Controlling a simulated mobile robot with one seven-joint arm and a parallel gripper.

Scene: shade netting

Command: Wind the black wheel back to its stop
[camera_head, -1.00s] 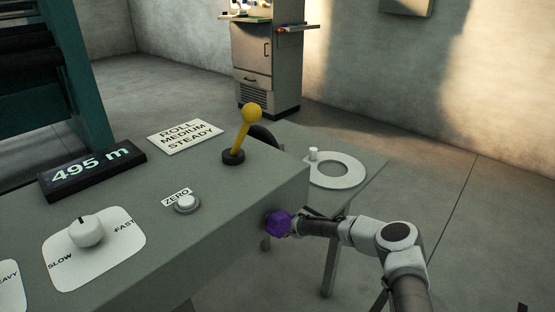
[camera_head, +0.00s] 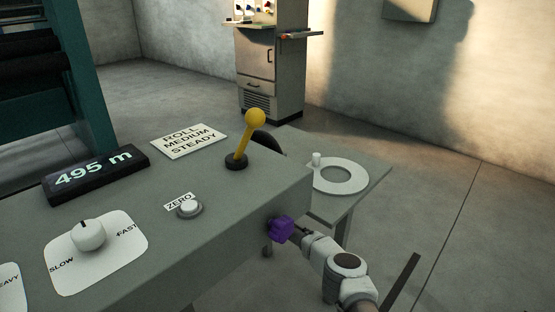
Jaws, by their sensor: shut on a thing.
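A black curved rim (camera_head: 268,142) shows behind the console's far edge, beyond the yellow lever; most of it is hidden, and I cannot tell if it is the black wheel. A purple lobed knob (camera_head: 282,229) sits at the console's right end face, with a small dark part behind it. My gripper (camera_head: 295,232) is at this knob and shut on it, coming in from the lower right. The fingertips are small and partly hidden by the knob.
The grey console (camera_head: 225,235) carries a yellow lever (camera_head: 245,138), a ZERO button (camera_head: 189,208), a white speed knob (camera_head: 88,235) and a display (camera_head: 96,174) reading 495 m. A low table (camera_head: 372,182) with a white ring (camera_head: 341,187) and peg stands behind my gripper. Floor at right is mostly open.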

